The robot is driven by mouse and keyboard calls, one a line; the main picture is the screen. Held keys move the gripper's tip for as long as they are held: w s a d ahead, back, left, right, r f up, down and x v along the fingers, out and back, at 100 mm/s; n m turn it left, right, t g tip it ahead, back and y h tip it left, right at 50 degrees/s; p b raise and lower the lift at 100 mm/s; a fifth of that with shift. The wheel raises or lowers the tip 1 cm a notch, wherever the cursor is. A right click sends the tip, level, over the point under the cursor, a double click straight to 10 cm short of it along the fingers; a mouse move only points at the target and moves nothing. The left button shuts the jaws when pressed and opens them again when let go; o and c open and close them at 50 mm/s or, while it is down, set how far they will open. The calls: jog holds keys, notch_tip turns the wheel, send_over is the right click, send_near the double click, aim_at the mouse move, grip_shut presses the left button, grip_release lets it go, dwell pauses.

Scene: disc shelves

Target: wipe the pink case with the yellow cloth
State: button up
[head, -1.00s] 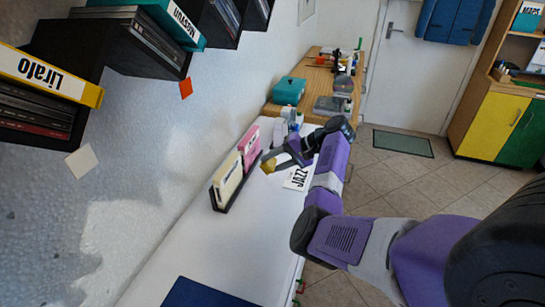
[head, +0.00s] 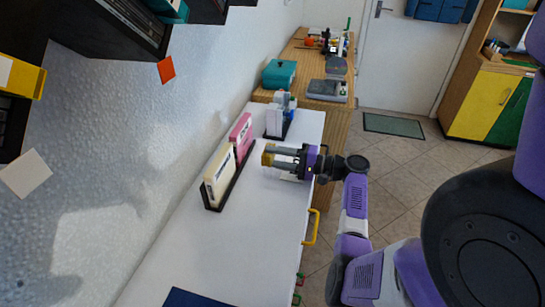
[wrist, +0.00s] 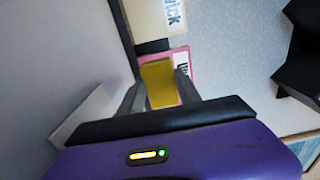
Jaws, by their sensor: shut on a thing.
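The pink case (head: 240,138) stands upright in a dark rack on the white counter, behind a cream case (head: 219,176). My gripper (head: 273,157) is shut on the yellow cloth (head: 267,155) and holds it above the counter, a little to the right of the pink case. In the wrist view, the yellow cloth (wrist: 159,83) sits between the fingers and overlaps the view of the pink case (wrist: 181,57). The head view shows a gap between cloth and case.
The dark rack (head: 214,207) holds both cases. A second small holder (head: 277,122) with light items stands farther back. The wall (head: 150,150) is close on the left. A teal box (head: 279,74) sits on the wooden table.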

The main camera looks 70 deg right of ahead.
aim_at(247, 139)
jog(key=shift+w+a, duration=0.15)
jog(key=shift+w, duration=1.3)
jog(key=shift+w+a, duration=0.1)
jog(key=shift+w, duration=1.3)
jog(key=shift+w+a+b, duration=0.1)
jog(key=shift+w+b, duration=0.35)
jog(key=shift+w, duration=0.7)
jog(key=shift+d+f+b, duration=0.1)
jog(key=shift+d+b, duration=0.55)
jog(key=shift+d, duration=0.05)
jog(key=shift+d+b, duration=0.6)
jog(key=shift+d, duration=0.3)
jog(key=shift+w+d+b, duration=0.15)
jog(key=shift+d+b, duration=0.9)
jog(key=shift+w+d, duration=0.1)
jog(key=shift+d, duration=0.35)
